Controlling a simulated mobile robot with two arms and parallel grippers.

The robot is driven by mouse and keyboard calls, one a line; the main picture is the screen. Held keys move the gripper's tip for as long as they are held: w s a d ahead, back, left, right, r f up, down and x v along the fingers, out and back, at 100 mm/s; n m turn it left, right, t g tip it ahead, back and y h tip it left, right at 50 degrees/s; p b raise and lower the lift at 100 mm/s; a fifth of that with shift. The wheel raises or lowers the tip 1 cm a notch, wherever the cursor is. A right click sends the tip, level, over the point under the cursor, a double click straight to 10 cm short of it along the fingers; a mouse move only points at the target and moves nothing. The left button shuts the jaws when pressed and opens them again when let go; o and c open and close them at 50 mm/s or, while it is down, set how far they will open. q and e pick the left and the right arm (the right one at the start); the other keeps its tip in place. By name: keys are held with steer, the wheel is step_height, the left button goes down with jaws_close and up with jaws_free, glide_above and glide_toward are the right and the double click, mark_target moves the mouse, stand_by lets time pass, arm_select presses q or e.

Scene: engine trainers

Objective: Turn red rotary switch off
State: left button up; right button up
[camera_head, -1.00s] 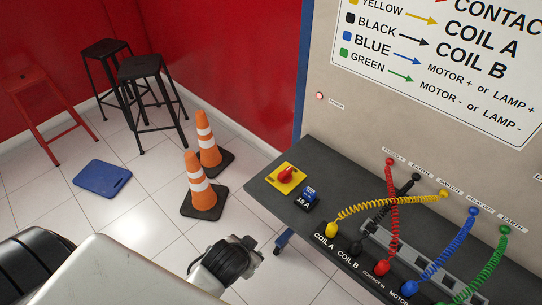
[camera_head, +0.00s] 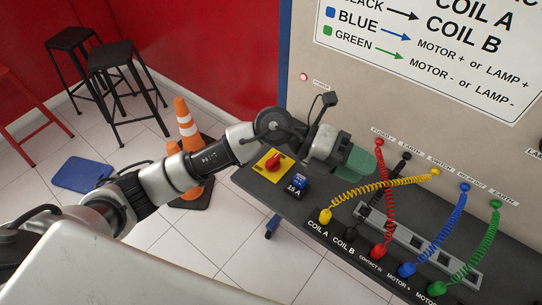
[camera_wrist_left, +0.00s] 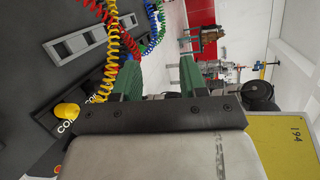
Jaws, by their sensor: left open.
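The red rotary switch (camera_head: 273,162) sits on a yellow square plate (camera_head: 268,170) at the left end of the dark bench panel. My left arm reaches in from the left, passing behind the switch. My left gripper (camera_head: 362,163), with green fingers, is above the panel to the right of the switch and apart from it. In the left wrist view its two green fingers (camera_wrist_left: 160,80) are spread with nothing between them. My right gripper is not in view.
A blue 15 A breaker (camera_head: 299,181) sits beside the switch. Coiled yellow (camera_head: 380,190), red (camera_head: 389,205), blue (camera_head: 440,235) and green (camera_head: 475,245) cables cross the panel at right. Traffic cones (camera_head: 186,125) and black stools (camera_head: 115,70) stand on the floor at left.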

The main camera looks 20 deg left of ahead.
arm_select(q)
steer(key=w+a+f+m+y, duration=0.2)
steer(key=w+a+f+y, duration=0.1)
steer(key=a+f+y, duration=0.3)
steer(key=n+t+y, duration=0.1)
steer(key=n+y, duration=0.1)
steer(key=y, duration=0.7)
glide_toward(272, 160)
steer(key=f+p, duration=0.1)
steer(key=f, duration=0.3)
steer(key=f+p, duration=0.1)
steer(key=f, duration=0.3)
steer(key=shift+s, duration=0.2)
steer(key=shift+f+p, duration=0.3)
steer(key=shift+f, duration=0.35)
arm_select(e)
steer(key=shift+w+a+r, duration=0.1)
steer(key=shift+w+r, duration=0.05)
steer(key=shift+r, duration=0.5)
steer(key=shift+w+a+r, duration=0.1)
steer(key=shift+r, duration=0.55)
arm_select(q)
jaws_close()
